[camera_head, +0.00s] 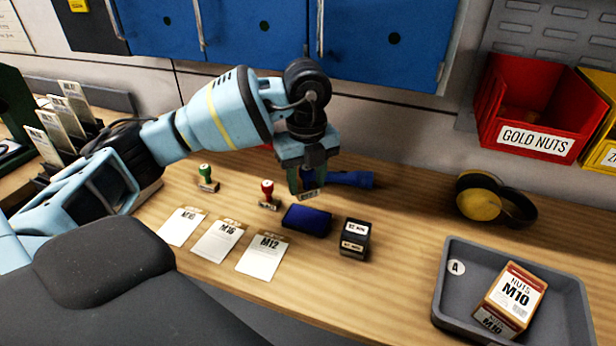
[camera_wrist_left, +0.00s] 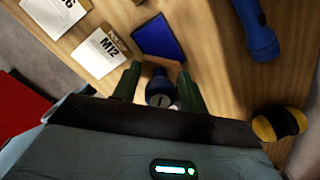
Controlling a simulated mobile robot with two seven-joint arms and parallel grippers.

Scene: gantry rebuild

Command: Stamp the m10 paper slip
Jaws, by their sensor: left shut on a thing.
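My left gripper (camera_head: 308,184) is shut on a stamp (camera_head: 309,196), held above the bench behind the blue ink pad (camera_head: 306,220). In the left wrist view the stamp's dark blue handle (camera_wrist_left: 160,88) sits between the green fingers. Three paper slips lie in a row left of the pad: the leftmost (camera_head: 181,227), whose small print looks like M10, the M16 slip (camera_head: 221,240) and the M12 slip (camera_head: 263,256). The M12 slip (camera_wrist_left: 98,53) and the pad (camera_wrist_left: 160,38) also show in the left wrist view. My right gripper is not in view.
A green-handled stamp (camera_head: 207,178) and a red-handled stamp (camera_head: 268,196) stand behind the slips. A grey tray (camera_head: 450,300) holds an M10 nuts box (camera_head: 508,298).

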